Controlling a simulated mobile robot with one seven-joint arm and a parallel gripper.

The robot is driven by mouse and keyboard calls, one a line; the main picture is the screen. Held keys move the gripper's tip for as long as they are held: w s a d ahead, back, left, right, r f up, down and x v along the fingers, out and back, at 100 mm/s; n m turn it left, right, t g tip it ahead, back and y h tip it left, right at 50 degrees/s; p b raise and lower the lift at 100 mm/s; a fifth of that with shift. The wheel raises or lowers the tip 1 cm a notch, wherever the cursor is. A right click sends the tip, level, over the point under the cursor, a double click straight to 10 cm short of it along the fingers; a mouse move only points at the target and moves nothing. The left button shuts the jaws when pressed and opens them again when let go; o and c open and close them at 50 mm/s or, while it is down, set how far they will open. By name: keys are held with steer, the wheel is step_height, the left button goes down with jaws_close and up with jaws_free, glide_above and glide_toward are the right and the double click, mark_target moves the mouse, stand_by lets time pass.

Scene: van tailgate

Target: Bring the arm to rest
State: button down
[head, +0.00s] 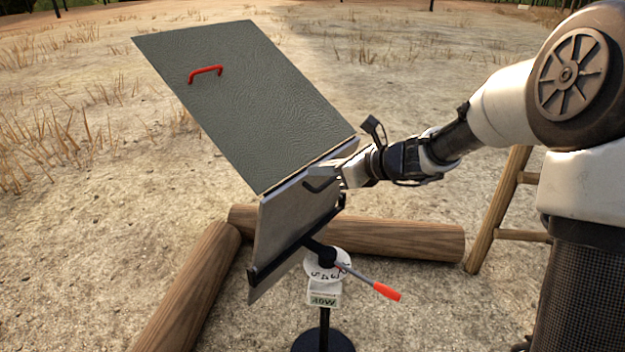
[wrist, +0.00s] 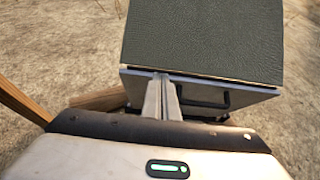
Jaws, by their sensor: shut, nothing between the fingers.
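My gripper (head: 345,174) is at the end of my arm, which reaches in from the right in the head view. Its fingers also show in the wrist view (wrist: 162,97), pressed together with nothing between them. They are close to the front of a grey metal box (head: 290,225) with a dark bar handle (wrist: 207,101). I cannot tell whether they touch it. A large dark grey textured panel (head: 240,105) with a red handle (head: 205,72) rises tilted from the top edge of the box.
Below the box is a stand (head: 323,340) with a white dial (head: 338,262) and a red-tipped lever (head: 385,291). Logs (head: 400,240) lie on the ground around it. A wooden frame (head: 500,205) stands at the right, near my arm. Open dry ground lies beyond.

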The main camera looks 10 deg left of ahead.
steer(key=s+d+r+n+g+h, duration=0.1)
steer(key=s+d+r+n+h, duration=0.1)
steer(key=s+n, duration=0.5)
steer(key=s+d+r+n+g+h, duration=0.1)
steer(key=s+d+r+n+h, duration=0.15)
steer(key=s+n, duration=0.45)
steer(key=s+d+n+h, duration=0.6)
steer(key=s+d+n, duration=0.4)
steer(key=s+d, duration=0.6)
steer(key=shift+s+r+t, duration=0.35)
steer(key=shift+s+t, duration=0.05)
steer(key=shift+s, duration=0.85)
